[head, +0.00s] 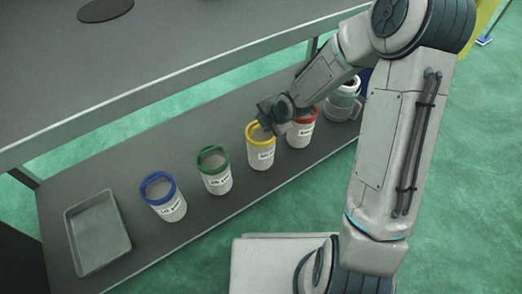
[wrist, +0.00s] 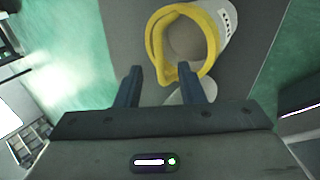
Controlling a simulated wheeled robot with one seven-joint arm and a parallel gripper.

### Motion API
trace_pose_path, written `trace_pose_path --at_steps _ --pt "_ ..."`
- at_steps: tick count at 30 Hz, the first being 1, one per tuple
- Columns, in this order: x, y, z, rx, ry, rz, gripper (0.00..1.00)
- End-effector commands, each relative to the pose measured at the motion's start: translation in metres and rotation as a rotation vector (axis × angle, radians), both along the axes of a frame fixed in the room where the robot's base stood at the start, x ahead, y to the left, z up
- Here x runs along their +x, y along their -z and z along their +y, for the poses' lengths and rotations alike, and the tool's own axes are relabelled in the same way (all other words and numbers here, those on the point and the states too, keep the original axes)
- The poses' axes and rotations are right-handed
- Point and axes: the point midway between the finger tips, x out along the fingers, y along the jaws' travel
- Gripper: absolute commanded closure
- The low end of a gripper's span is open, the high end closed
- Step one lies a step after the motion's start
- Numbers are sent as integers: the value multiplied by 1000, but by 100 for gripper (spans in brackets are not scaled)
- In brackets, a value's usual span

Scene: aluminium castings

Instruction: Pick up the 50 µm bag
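Several white filter bags with coloured rims and handles stand in a row on the grey lower shelf: a blue-rimmed bag (head: 166,208), a green-rimmed bag (head: 216,180), a yellow-rimmed bag (head: 261,156) and a red-rimmed bag (head: 300,136). Their labels are too small to read surely, so I cannot tell which is 50 µm. My gripper (head: 265,121) is at the top of the yellow-rimmed bag. In the wrist view my gripper (wrist: 162,84) is open, its two fingers apart. The yellow rim and handle (wrist: 155,42) lie just beyond the fingertips; contact is unclear.
A grey metal tray (head: 98,228) lies at the shelf's left end. A clear jug-like container (head: 342,104) stands right of the red-rimmed bag. The upper table (head: 190,40) overhangs behind the row. The neighbouring bags stand close on both sides.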

Motion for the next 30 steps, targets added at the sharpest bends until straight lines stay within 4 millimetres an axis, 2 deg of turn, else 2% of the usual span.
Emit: trace_pose_path --at_steps 1,3,13,17,30 --pt "3 11 3 0 -1 1 65" --pt "6 16 5 -1 -1 0 65" --pt "9 17 7 0 0 0 65" --pt "9 17 7 0 0 0 100" --pt "9 14 7 0 0 -2 100"
